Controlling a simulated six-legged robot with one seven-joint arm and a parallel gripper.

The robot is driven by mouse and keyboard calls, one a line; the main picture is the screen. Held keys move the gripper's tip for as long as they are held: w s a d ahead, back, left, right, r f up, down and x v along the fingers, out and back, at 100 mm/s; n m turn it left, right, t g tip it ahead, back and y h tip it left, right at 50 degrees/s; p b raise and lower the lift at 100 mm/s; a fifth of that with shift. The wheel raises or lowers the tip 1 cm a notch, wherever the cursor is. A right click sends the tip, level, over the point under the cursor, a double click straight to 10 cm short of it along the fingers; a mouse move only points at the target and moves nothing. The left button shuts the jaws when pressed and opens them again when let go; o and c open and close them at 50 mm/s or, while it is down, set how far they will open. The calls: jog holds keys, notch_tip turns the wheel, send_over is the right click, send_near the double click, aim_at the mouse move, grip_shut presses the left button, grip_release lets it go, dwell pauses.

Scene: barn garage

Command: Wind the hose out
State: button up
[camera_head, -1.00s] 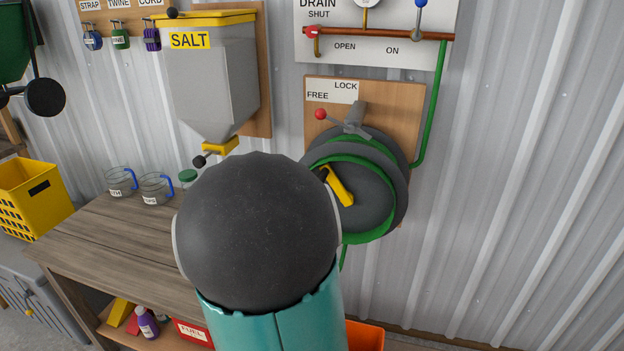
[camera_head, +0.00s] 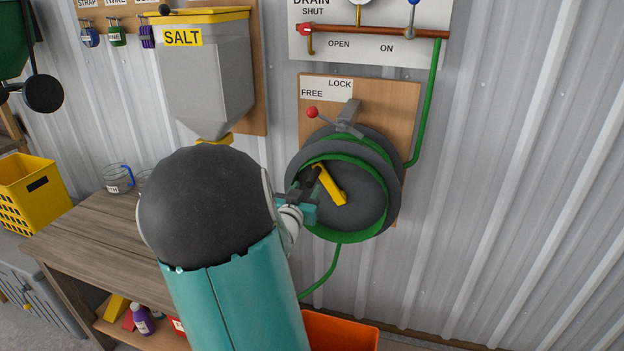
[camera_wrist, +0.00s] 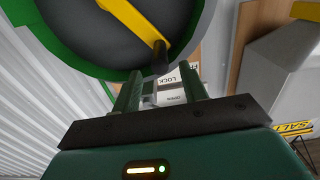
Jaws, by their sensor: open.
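The dark hose reel (camera_head: 375,185) with green hose (camera_head: 362,232) is on a wooden board on the wall. Its yellow crank (camera_head: 331,186) lies across the face; it also shows in the wrist view (camera_wrist: 135,20). The crank's dark handle (camera_wrist: 160,57) shows there at the gap between the fingertips; contact is not clear. My gripper (camera_head: 313,181) is open at the left of the reel face, its fingers framing the handle in the wrist view (camera_wrist: 160,78). The lock lever's red knob (camera_head: 312,112) points left, below the word FREE. The hose end is hidden.
The green hose hangs toward an orange crate (camera_head: 342,333) below. A salt hopper (camera_head: 207,85) and a wooden bench (camera_head: 90,235) are at left. A copper pipe (camera_head: 385,32) with valves runs above. The wall right of the reel is clear.

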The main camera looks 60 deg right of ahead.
aim_at(312, 179)
jog(key=d, duration=0.4)
jog(key=w+d, duration=0.1)
jog(key=d, duration=0.1)
jog(key=shift+d, duration=0.25)
grip_shut()
